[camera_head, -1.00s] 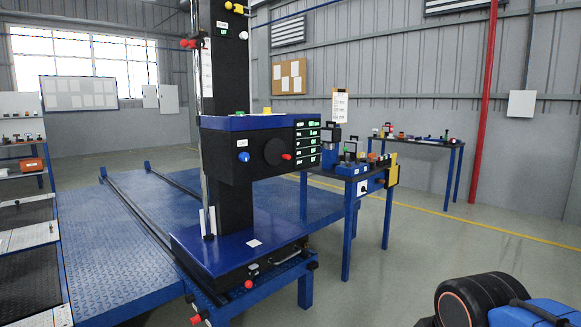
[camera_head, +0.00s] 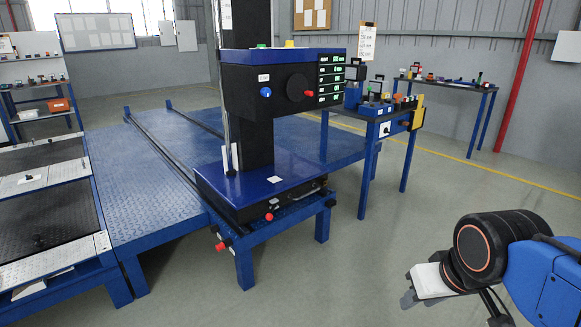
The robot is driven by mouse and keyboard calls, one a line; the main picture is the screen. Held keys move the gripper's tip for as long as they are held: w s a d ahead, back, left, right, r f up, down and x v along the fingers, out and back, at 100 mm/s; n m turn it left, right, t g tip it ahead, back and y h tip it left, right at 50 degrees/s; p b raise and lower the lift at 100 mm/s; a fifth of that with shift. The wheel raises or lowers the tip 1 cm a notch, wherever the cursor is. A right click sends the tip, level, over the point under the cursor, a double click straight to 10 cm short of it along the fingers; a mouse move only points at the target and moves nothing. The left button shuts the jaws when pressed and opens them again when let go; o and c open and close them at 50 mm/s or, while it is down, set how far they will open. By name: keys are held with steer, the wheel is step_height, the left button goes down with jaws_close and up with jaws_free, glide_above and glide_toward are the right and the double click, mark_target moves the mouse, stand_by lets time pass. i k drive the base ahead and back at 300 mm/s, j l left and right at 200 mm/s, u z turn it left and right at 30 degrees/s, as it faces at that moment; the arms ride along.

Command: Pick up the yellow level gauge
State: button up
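A small yellow block (camera_head: 289,43) sits on top of the blue and black head unit of the tester column, right of a small green piece (camera_head: 262,46). It may be the level gauge, but it is too small to be sure. A larger yellow piece (camera_head: 417,108) is at the right end of the blue side table. My gripper (camera_head: 409,288) is low at the right, over the floor, far from both. Its fingers are small and partly hidden, so I cannot tell whether they are open.
The tester column stands on a blue base (camera_head: 270,182) beside blue ramps (camera_head: 160,170). The side table (camera_head: 392,112) holds several small items. A second table (camera_head: 445,84) stands by the wall. Shelves (camera_head: 36,85) are at the left. The floor at the right (camera_head: 480,190) is clear.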

mark_target(385, 96)
steer(key=i+l, duration=0.25)
steer(key=i, duration=0.25)
steer(key=i+l, duration=0.25)
steer(key=i, duration=0.25)
